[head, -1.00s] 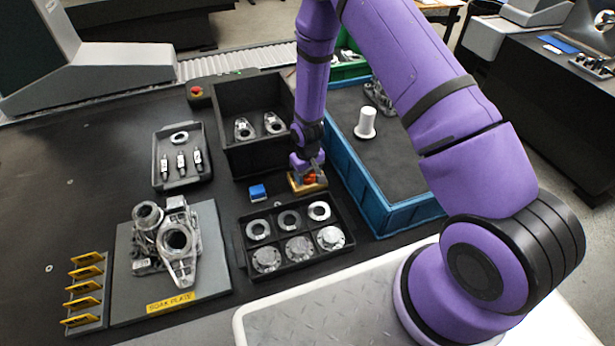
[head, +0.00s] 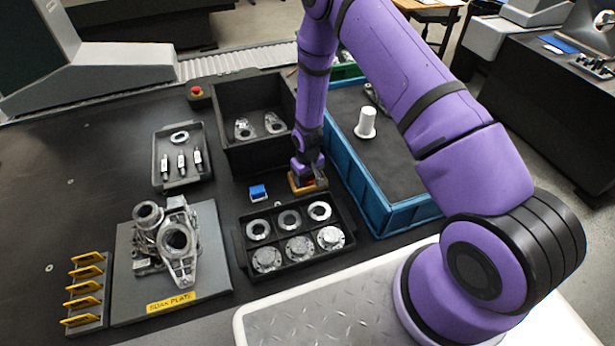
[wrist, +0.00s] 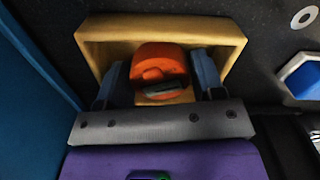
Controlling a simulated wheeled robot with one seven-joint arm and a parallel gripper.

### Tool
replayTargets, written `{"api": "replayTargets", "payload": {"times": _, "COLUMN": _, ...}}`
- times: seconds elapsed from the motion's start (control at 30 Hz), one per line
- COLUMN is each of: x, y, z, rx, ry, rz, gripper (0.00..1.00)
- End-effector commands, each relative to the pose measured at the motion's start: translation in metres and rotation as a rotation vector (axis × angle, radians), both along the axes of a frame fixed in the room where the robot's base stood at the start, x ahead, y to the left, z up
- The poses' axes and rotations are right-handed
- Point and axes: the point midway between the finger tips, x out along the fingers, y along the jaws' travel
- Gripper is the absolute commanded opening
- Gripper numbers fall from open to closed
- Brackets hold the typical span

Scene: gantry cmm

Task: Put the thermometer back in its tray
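The thermometer looks to be the small orange body (wrist: 158,64) with a grey strip on its near side. It sits inside a small tan tray (wrist: 90,42), which also shows in the head view (head: 294,186). My gripper (wrist: 160,82) is low over this tray, with one finger on each side of the orange body. The fingers look open, with a slight gap on the left; the right finger is very close to it. In the head view my gripper (head: 309,178) hides most of the orange body.
A blue block (head: 258,192) stands just left of the tan tray. A black tray of rings and flanges (head: 243,238) lies in front, a deep black bin (head: 240,160) behind. A blue-walled bin (head: 375,215) is close on the right. A grey tray (head: 160,172) lies further left.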

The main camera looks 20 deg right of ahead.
Motion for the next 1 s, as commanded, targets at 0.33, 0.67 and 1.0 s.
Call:
{"api": "replayTargets", "payload": {"times": 0.33, "x": 0.000, "y": 0.000, "z": 0.003, "rx": 0.000, "ry": -0.001, "rz": 0.000, "gripper": 0.67}}
{"api": "replayTargets", "payload": {"times": 0.67, "x": 0.001, "y": 0.000, "z": 0.048, "rx": 0.001, "ry": -0.003, "rz": 0.000, "gripper": 0.67}}
{"api": "replayTargets", "payload": {"times": 1.0, "x": 0.001, "y": 0.000, "z": 0.105, "rx": 0.000, "ry": -0.002, "rz": 0.000, "gripper": 0.67}}
